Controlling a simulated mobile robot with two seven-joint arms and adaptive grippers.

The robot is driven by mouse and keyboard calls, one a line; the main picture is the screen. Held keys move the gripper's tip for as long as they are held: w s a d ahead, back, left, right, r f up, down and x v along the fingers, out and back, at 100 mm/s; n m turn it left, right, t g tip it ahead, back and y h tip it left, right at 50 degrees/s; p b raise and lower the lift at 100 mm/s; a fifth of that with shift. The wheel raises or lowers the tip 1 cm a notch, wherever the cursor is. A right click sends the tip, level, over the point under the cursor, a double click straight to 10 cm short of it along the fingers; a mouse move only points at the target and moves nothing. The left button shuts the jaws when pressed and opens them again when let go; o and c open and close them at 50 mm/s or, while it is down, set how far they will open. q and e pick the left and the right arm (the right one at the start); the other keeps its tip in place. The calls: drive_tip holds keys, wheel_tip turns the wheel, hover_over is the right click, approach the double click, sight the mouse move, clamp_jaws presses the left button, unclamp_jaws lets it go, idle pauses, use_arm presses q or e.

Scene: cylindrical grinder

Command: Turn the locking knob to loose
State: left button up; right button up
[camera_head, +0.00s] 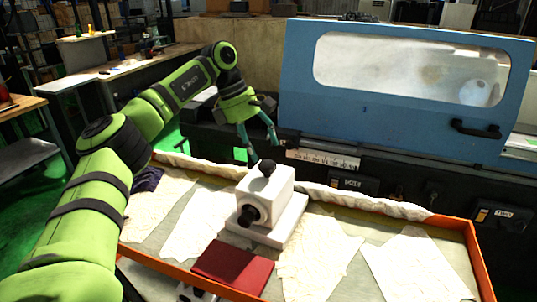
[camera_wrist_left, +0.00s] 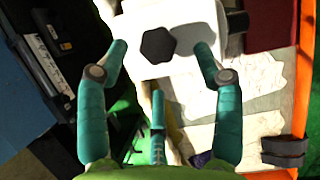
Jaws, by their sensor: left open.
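A white block-shaped fixture (camera_head: 270,190) stands on a white base plate in the orange-edged tray. A black knob (camera_head: 267,168) sits on its top and another dark round knob (camera_head: 248,215) on its front side. My left gripper (camera_head: 258,148) is open above and behind the top knob, its teal fingers pointing down. In the left wrist view the top knob (camera_wrist_left: 157,46) shows as a black lobed shape between the spread fingertips (camera_wrist_left: 160,50), with no visible contact. Which knob is the locking knob cannot be told. My right gripper is not in view.
The tray (camera_head: 460,225) holds pale crumpled sheets and a dark red pad (camera_head: 233,268) in front of the fixture. The grinder's blue cover (camera_head: 300,80) with a black handle (camera_head: 475,129) stands behind. A workbench (camera_head: 110,68) is at the back left.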

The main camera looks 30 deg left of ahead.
sight(267, 163)
use_arm(q)
drive_tip(key=p+x, duration=0.1)
drive_tip(key=x, duration=0.3)
drive_tip(key=shift+w, duration=0.15)
drive_tip(key=shift+w+f, duration=0.15)
drive_tip(key=shift+f, duration=0.1)
drive_tip(key=shift+d+f, duration=0.1)
drive_tip(key=c, duration=1.1)
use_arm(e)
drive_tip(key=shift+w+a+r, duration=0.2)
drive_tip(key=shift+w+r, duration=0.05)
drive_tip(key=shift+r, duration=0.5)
use_arm(q)
drive_tip(key=shift+f, duration=0.1)
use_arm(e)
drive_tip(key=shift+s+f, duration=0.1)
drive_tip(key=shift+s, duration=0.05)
